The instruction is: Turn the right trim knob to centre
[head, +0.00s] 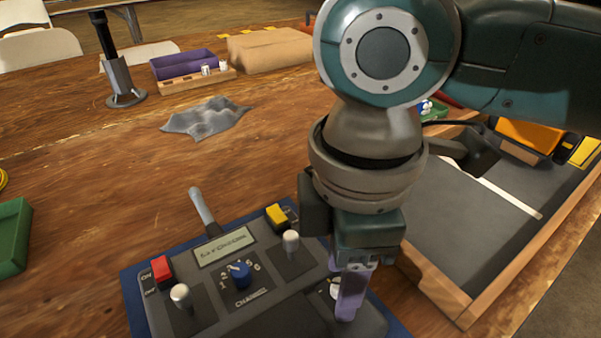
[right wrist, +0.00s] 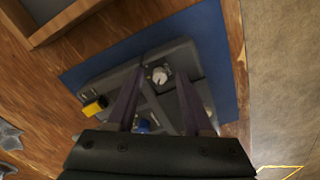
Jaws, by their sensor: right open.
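A grey radio transmitter (head: 215,275) lies on a blue mat (head: 133,290) on the wooden table. Its right trim knob (head: 335,290) is small and whitish, at the transmitter's right side, and is partly hidden by my gripper in the head view. The same white knob (right wrist: 161,75) shows in the right wrist view between and just beyond my fingers; its pointer is too small to read surely. My right gripper (right wrist: 160,88) is open, with a finger on each side of the knob's line; whether they touch it I cannot tell. My left gripper is not in view.
On the transmitter are a blue channel dial (head: 239,275), two stick knobs, a red switch (head: 161,268), a yellow switch (head: 277,215) and an antenna (head: 203,210). A wood-rimmed tray (head: 440,285) stands at right, a grey cloth (head: 205,118) behind, a green tray (head: 14,238) at left.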

